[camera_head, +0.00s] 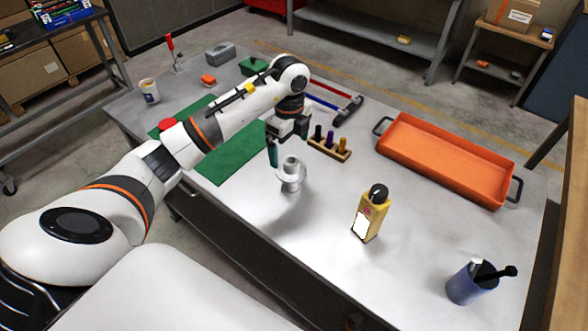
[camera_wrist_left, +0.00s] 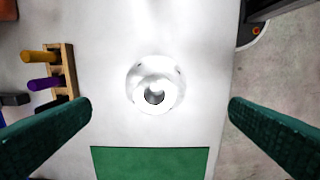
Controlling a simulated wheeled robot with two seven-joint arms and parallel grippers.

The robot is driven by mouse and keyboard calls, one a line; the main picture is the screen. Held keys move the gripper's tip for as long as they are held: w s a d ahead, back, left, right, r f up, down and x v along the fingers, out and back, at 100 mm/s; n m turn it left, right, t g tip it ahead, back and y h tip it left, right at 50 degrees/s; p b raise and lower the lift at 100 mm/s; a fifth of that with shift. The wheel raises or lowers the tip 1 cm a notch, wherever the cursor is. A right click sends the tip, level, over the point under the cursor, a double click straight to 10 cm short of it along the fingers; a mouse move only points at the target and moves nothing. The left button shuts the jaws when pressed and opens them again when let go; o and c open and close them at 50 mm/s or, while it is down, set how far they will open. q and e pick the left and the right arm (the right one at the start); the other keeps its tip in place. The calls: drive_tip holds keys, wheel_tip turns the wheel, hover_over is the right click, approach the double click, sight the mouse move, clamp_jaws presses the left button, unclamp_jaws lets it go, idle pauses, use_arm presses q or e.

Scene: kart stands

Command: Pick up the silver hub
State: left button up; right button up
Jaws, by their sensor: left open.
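The silver hub (camera_head: 291,177) stands on the grey table (camera_head: 320,235), a flanged round piece with a narrower upper part. My left gripper (camera_head: 284,150) is just behind and above it, pointing down. In the left wrist view the hub (camera_wrist_left: 155,84) lies between and beyond the two green fingers, seen from above with its dark bore showing. The left gripper (camera_wrist_left: 160,112) is open and empty, with clear space between each finger and the hub. My right gripper is not in view.
A wooden holder (camera_head: 330,148) with coloured pegs stands close to the gripper. A green mat (camera_head: 232,160) lies left. The table around the hub is clear.

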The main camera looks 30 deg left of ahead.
sight(291, 165)
use_arm(q)
wheel_tip(291, 165, down, 3)
drive_tip(key=shift+f+p, duration=0.2)
drive_tip(key=shift+p, duration=0.15)
drive_tip(key=f, duration=0.1)
drive_tip(key=p, duration=0.1)
drive_tip(key=f, duration=0.1)
drive_tip(key=shift+w+f+p, duration=0.25)
drive_tip(key=shift+f+p, duration=0.1)
drive_tip(key=shift+p, duration=0.05)
wheel_tip(291, 165, down, 2)
drive_tip(key=shift+f, duration=0.45)
drive_tip(key=c, duration=0.4)
drive_tip(key=shift+w, duration=0.1)
drive_tip(key=c, duration=0.8)
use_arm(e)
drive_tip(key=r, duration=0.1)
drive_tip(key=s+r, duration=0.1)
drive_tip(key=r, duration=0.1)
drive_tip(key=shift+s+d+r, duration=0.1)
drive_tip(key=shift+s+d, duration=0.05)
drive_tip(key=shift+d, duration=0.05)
